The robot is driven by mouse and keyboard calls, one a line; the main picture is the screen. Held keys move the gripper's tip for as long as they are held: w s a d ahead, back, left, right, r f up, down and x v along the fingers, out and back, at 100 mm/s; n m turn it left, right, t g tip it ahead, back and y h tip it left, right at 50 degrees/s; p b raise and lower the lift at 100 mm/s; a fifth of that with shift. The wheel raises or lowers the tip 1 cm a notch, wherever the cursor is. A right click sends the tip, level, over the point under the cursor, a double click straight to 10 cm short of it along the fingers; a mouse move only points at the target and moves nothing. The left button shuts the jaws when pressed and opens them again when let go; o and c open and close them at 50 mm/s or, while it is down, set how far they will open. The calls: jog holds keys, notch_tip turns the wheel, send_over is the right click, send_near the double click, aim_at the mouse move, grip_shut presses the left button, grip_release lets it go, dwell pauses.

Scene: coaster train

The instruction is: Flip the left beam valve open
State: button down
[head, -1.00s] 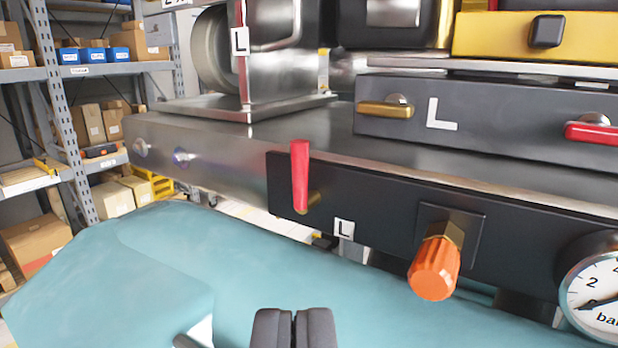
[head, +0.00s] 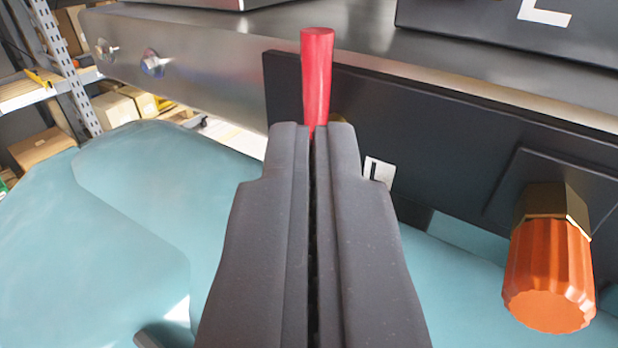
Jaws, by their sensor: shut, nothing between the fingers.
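The left beam valve has a red lever (head: 317,75) standing upright on the dark front panel (head: 440,120) of the beam, beside a white "L" label (head: 378,170). My gripper (head: 312,130) is shut and empty, with its fingertips in front of the lower part of the red lever. The fingers hide the lever's lower end and most of its brass pivot. I cannot tell whether the fingertips touch the lever.
An orange knob on a brass fitting (head: 550,265) sticks out to the right. The metal beam (head: 210,70) with bolts runs along behind. A teal surface (head: 100,230) lies below, and shelves with boxes (head: 125,110) stand at the far left.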

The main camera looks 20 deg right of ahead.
aim_at(312, 79)
jog(key=shift+r+p+x, duration=0.15)
jog(key=shift+p+x, duration=0.45)
jog(key=shift+r+p+x, duration=0.15)
jog(key=shift+p+x, duration=0.45)
jog(key=shift+x, duration=0.05)
jog(key=shift+f+p+x, duration=0.25)
jog(key=shift+p+x, duration=1)
